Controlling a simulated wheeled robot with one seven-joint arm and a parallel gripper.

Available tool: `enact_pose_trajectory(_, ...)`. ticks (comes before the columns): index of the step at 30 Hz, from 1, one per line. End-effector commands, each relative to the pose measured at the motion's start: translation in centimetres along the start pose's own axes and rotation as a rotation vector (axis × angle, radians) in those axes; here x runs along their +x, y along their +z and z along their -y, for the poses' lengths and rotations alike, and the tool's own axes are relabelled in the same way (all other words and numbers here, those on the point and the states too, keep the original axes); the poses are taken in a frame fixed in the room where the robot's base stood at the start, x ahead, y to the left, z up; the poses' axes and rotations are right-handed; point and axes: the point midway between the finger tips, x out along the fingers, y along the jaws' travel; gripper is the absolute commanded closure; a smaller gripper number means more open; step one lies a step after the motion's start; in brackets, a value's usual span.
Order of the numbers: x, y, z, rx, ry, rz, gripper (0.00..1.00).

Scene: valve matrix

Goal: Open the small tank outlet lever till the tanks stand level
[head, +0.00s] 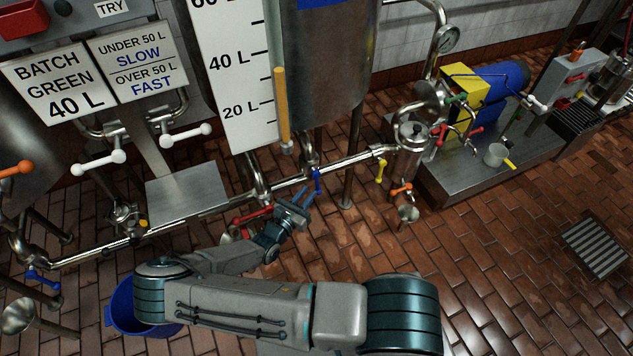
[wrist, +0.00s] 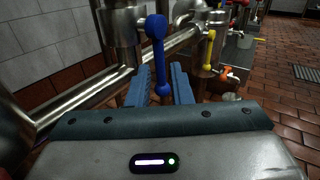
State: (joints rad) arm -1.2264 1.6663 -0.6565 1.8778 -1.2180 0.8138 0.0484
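A blue lever (head: 316,181) hangs from the pipe below the steel tank (head: 325,70) at the upper middle. In the wrist view the same blue lever (wrist: 157,55) points down, its round lower end between my fingers. My gripper (head: 303,197) is open, with a finger on each side of the lever and gaps visible. It also shows in the wrist view (wrist: 161,82). A second blue lever (head: 42,279) sits at the lower left by another tank (head: 40,125). No label in view says which lever is the small tank's outlet. An orange column (head: 282,105) stands beside the litre scale (head: 232,75).
A red lever (head: 252,215) is close left of my gripper, partly behind my arm. A yellow lever (head: 380,172) and an orange lever (head: 401,190) are to the right. A blue bucket (head: 122,308) stands lower left. The brick floor at right is mostly clear.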

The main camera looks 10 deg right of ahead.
Motion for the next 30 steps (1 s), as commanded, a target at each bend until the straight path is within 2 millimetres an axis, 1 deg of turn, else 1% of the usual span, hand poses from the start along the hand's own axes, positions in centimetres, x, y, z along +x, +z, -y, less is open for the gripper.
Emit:
enact_pose_trajectory(1, 1.2, -0.2, 0.1, -0.002, -0.002, 0.002, 0.81)
enact_pose_trajectory(6, 4.1, -0.2, 0.0, -0.001, 0.001, 0.0, 0.81)
enact_pose_trajectory(9, 5.2, -0.1, -0.1, 0.0, 0.004, 0.0, 0.81)
enact_pose_trajectory(12, 6.0, -0.1, -0.1, 0.001, 0.004, -0.001, 0.81)
enact_pose_trajectory(16, 6.4, 0.0, -0.2, 0.0, 0.005, 0.0, 0.81)
enact_pose_trajectory(22, 6.4, 0.0, -0.2, 0.0, 0.005, -0.001, 0.81)
enact_pose_trajectory(23, 6.4, 0.0, -0.2, 0.0, 0.005, -0.001, 0.84)
enact_pose_trajectory(24, 6.4, 0.0, -0.2, 0.0, 0.005, -0.001, 0.95)
enact_pose_trajectory(25, 6.4, 0.0, -0.2, 0.0, 0.005, -0.001, 1.0)
enact_pose_trajectory(30, 6.3, 0.0, -0.2, 0.0, 0.005, -0.001, 1.0)
